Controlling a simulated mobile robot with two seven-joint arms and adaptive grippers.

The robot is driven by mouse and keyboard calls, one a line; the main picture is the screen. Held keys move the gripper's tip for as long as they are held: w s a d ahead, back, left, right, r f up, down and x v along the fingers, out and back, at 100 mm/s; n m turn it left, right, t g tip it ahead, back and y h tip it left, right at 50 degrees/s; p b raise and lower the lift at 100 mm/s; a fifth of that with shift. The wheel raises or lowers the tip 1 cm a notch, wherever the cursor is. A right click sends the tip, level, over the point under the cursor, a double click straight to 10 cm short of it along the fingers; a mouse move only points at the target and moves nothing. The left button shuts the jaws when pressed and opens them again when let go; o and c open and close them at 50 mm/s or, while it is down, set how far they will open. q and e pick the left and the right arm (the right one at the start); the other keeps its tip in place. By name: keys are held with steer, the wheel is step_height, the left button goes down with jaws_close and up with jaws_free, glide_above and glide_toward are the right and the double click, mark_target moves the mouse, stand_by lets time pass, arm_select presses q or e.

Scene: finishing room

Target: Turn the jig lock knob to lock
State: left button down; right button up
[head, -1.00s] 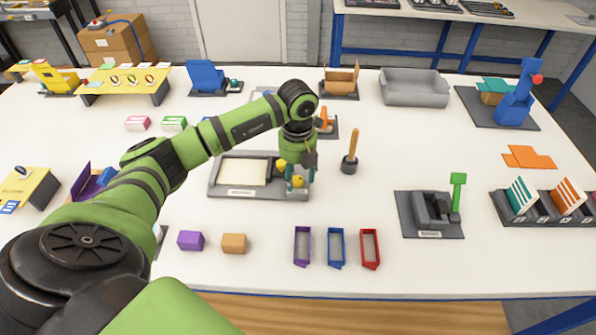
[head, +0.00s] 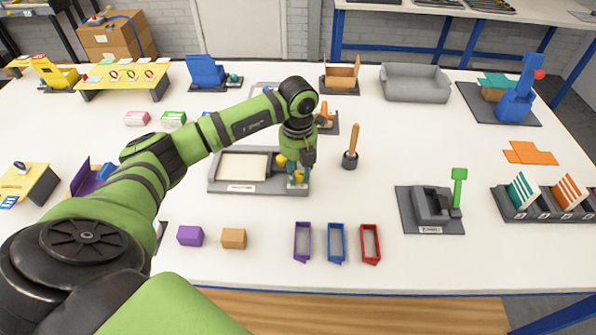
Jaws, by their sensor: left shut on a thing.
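The jig (head: 262,187) is a grey tray with a cream panel (head: 243,167), lying flat mid-table in the head view. My left gripper (head: 298,182) points down over the jig's right end. Its teal fingers are shut on the yellow lock knob, which is mostly hidden between and behind them. A second yellow piece (head: 281,160) shows just left of my gripper, partly covered by it. The knob's exact angle cannot be read. My right gripper is not in view.
A wooden-handled tool (head: 351,148) stands upright just right of the jig. An orange piece on a dark base (head: 329,118) is behind my gripper. Purple (head: 190,236) and orange blocks (head: 234,239) and several small open bins (head: 336,243) lie in front. Table between is clear.

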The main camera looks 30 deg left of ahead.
arm_select(q)
steer(key=m+b, duration=0.2)
steer(key=m, duration=0.1)
steer(key=shift+f+b, duration=0.15)
steer(key=shift+b, duration=0.2)
steer(key=m+b, duration=0.4)
steer(key=m, duration=0.1)
steer(key=shift+m, duration=0.3)
steer(key=m+b, duration=0.2)
steer(key=m, duration=0.2)
steer(key=shift+b, duration=0.4)
steer(key=shift+r+m+b, duration=0.2)
steer(key=shift+m+b, duration=0.7)
steer(key=shift+m, duration=1.2)
steer(key=c, duration=1)
jaws_free()
steer(key=shift+o, duration=0.2)
